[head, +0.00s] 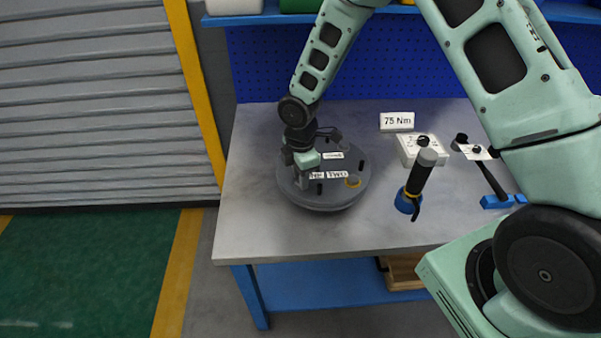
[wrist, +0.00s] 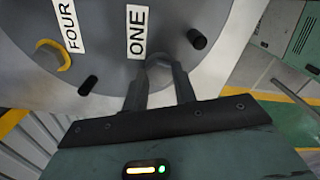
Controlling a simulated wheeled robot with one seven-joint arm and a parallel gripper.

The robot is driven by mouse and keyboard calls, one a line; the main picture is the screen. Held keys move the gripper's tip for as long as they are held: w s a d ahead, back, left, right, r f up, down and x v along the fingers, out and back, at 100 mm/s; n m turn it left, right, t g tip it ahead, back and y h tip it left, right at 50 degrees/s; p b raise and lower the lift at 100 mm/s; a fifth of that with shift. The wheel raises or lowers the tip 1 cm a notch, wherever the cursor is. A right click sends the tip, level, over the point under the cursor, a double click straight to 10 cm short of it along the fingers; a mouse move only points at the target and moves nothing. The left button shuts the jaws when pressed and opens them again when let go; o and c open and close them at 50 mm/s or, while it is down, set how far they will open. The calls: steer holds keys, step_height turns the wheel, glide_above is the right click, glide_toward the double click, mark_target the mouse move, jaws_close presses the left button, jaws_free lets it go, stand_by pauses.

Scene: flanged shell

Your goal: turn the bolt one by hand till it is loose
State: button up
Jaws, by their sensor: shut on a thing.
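The flanged shell (head: 345,197) is a round grey lid on the workbench, with dark studs and white labels on it. In the wrist view its flange (wrist: 110,88) carries the labels ONE (wrist: 137,31) and FOUR (wrist: 68,26). My gripper (head: 302,178) points down at the flange's left side. In the wrist view the two dark fingers of my gripper (wrist: 158,78) are closed around bolt one (wrist: 158,66), just beside the ONE label. Only a small grey rounded part of the bolt shows between the fingertips; the rest is hidden.
A yellow-ringed fitting (wrist: 50,54) sits by FOUR, and dark studs (wrist: 197,39) stand up near the fingers. To the right on the bench are a black-handled tool (head: 421,172) in a blue holder, a white box (head: 424,149) and a 75 Nm sign (head: 397,121). The bench's front left is clear.

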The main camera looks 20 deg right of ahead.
steer(key=shift+s+d+f+n, duration=0.1)
steer(key=shift+s+f+n, duration=0.05)
steer(key=shift+n, duration=0.65)
steer(key=o, duration=1)
steer(key=shift+w+r, duration=0.2)
steer(key=shift+r, duration=0.35)
step_height(320, 180, up, 16)
steer(key=b, duration=0.1)
steer(key=shift+r, duration=0.2)
steer(key=shift+s, duration=0.1)
